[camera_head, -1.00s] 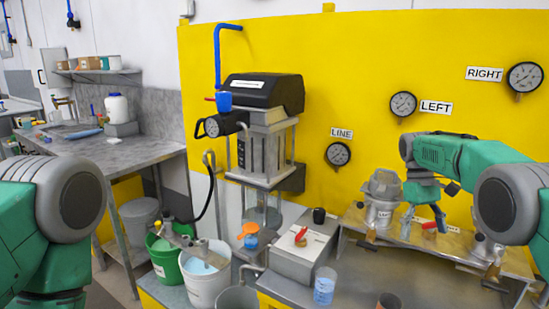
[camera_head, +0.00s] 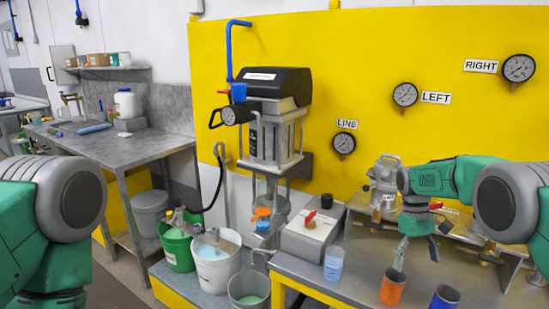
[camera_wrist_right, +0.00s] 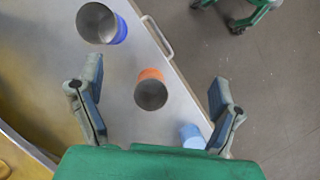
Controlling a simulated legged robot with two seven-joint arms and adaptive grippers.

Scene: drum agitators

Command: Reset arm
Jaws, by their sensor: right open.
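My right gripper (camera_head: 416,256) hangs above the front part of the metal bench in the head view, its fingers pointing down. It is open and nothing shows between its fingers. In the right wrist view the two fingers (camera_wrist_right: 155,78) are wide apart, with an orange cup (camera_wrist_right: 152,92) seen below, between them. The orange cup (camera_head: 392,288) also stands near the bench's front edge in the head view, below the gripper. My left arm shows at the left edge of the head view, but its gripper is out of view.
A blue cup (camera_head: 444,297) stands right of the orange one. A light-blue beaker (camera_head: 333,263) stands to the left. A metal agitator (camera_head: 384,182) is behind the gripper. Buckets, including a white one (camera_head: 216,262), stand at left. Open floor shows beyond the bench edge in the wrist view.

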